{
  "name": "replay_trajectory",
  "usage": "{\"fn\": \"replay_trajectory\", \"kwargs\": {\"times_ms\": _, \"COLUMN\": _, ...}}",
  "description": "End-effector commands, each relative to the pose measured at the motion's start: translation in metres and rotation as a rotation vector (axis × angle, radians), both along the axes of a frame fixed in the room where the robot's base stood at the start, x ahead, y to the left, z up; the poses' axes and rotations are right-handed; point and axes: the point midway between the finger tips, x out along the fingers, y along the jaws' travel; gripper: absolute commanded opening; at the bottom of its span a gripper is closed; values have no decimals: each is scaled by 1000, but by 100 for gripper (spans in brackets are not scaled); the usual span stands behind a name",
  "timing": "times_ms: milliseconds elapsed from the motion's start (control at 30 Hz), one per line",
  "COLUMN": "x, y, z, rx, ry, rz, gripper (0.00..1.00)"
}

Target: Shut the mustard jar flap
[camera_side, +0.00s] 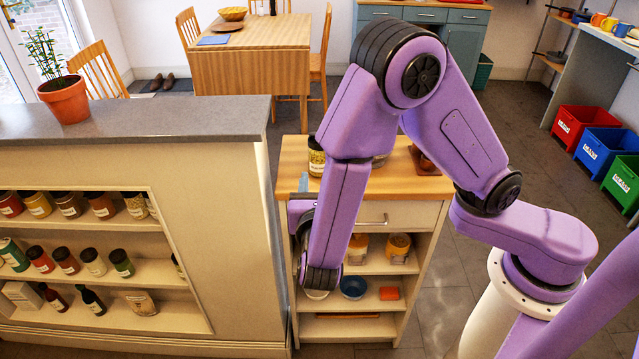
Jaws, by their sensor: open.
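A jar with a dark lid and yellowish contents (317,157) stands upright on the wooden top of the small cabinet (292,150), just left of my arm. I cannot read its label or make out a flap on it. Two more jars with yellow-orange contents stand on the cabinet's upper shelf, one at left (357,249) and one at right (398,250). Which jar is the mustard is not clear. My gripper (300,213) is open, partly visible at the cabinet's left front, beside the long counter. My forearm hides most of it, its fingertips and any contact.
The long counter (190,120) with jar-filled shelves stands close at left. A potted plant (64,100) sits on it. The cabinet has a drawer (400,216), a blue bowl (353,287) and an orange block (389,293). Open floor (440,275) lies right of the cabinet.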

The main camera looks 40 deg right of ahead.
Motion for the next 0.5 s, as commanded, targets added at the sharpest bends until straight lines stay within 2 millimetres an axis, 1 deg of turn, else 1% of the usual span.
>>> {"fn": "replay_trajectory", "kwargs": {"times_ms": 67, "x": 0, "y": 0, "z": 0, "rx": 0, "ry": 0, "rz": 0, "gripper": 45}}
{"fn": "replay_trajectory", "kwargs": {"times_ms": 100, "x": 0, "y": 0, "z": 0, "rx": 0, "ry": 0, "rz": 0, "gripper": 38}}
{"fn": "replay_trajectory", "kwargs": {"times_ms": 167, "x": 1, "y": -1, "z": 0, "rx": 6, "ry": -4, "rz": -9, "gripper": 19}}
{"fn": "replay_trajectory", "kwargs": {"times_ms": 200, "x": 2, "y": -2, "z": 0, "rx": 19, "ry": -12, "rz": -29, "gripper": 6}}
{"fn": "replay_trajectory", "kwargs": {"times_ms": 233, "x": 3, "y": -3, "z": 0, "rx": 33, "ry": -22, "rz": -54, "gripper": 0}}
{"fn": "replay_trajectory", "kwargs": {"times_ms": 267, "x": 5, "y": -5, "z": 1, "rx": 53, "ry": -35, "rz": -88, "gripper": 0}}
{"fn": "replay_trajectory", "kwargs": {"times_ms": 367, "x": 13, "y": -17, "z": 1, "rx": 158, "ry": -109, "rz": -276, "gripper": 0}}
{"fn": "replay_trajectory", "kwargs": {"times_ms": 467, "x": 24, "y": -31, "z": 3, "rx": 298, "ry": -224, "rz": -550, "gripper": 0}}
{"fn": "replay_trajectory", "kwargs": {"times_ms": 500, "x": 29, "y": -36, "z": 3, "rx": 353, "ry": -276, "rz": -670, "gripper": 0}}
